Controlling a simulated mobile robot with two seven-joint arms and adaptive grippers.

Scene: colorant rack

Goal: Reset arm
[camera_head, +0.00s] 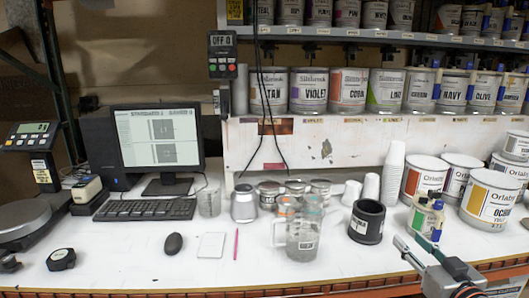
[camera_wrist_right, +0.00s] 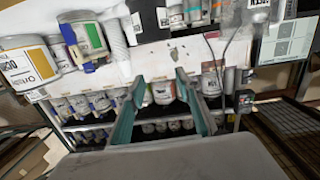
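My right gripper (camera_head: 410,242) comes in at the lower right of the head view, above the right front part of the white workbench (camera_head: 330,262). Its two fingers stand apart in the right wrist view (camera_wrist_right: 157,92), with nothing between them. Behind the fingers that view shows the shelf cans, seen at a tilt. My left gripper is not in the head view.
Paint cans (camera_head: 425,176), small bottles (camera_head: 418,214), a black cup (camera_head: 367,222) and a clear pitcher (camera_head: 302,240) stand near the right gripper. A monitor (camera_head: 158,138), keyboard (camera_head: 146,209) and mouse (camera_head: 173,243) are left. Shelves of cans (camera_head: 309,90) line the back.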

